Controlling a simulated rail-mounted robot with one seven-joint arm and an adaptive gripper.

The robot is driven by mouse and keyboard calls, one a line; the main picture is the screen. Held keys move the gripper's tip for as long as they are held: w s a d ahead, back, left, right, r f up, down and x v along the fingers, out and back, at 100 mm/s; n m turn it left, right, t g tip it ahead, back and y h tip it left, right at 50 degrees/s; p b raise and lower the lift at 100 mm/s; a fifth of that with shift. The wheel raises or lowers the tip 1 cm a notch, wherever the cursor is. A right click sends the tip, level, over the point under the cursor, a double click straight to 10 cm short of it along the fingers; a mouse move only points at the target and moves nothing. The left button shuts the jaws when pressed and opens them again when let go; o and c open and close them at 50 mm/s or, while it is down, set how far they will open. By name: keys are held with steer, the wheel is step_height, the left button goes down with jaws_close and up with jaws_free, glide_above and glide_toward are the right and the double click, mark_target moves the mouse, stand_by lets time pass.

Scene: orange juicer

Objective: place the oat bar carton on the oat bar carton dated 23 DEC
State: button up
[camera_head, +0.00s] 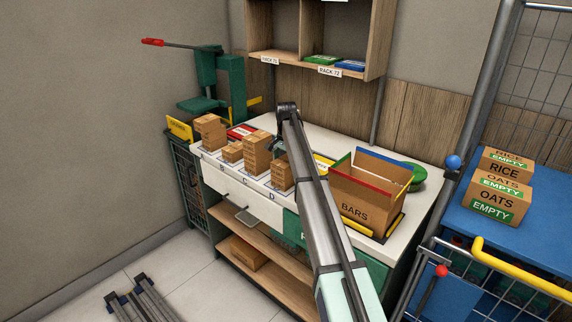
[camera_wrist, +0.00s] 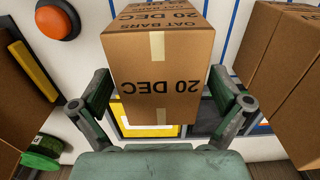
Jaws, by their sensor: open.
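In the wrist view an oat bar carton (camera_wrist: 158,70) marked "OAT BARS" and "20 DEC" stands ahead of my gripper (camera_wrist: 160,88), its print upside down. The fingers are open on either side of its near end and hold nothing. In the head view my gripper (camera_head: 277,143) is over the counter behind the carton stacks, partly hidden by my arm. Small brown cartons stand at the left stack (camera_head: 210,131), a low pile (camera_head: 232,152), a tall stack (camera_head: 257,155) and a front-right stack (camera_head: 281,176). Their dates are too small to read, so I cannot see 23 DEC.
A large open box marked BARS (camera_head: 362,203) stands right of my arm. A green press (camera_head: 222,85) stands at the back left, and a shelf (camera_head: 318,40) hangs above. Brown cardboard flanks the gripper at left (camera_wrist: 18,90) and right (camera_wrist: 275,50) in the wrist view.

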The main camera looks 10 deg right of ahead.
mark_target(286, 160)
steer(key=shift+r, duration=0.15)
step_height(286, 160, up, 12)
steer(key=b, duration=0.2)
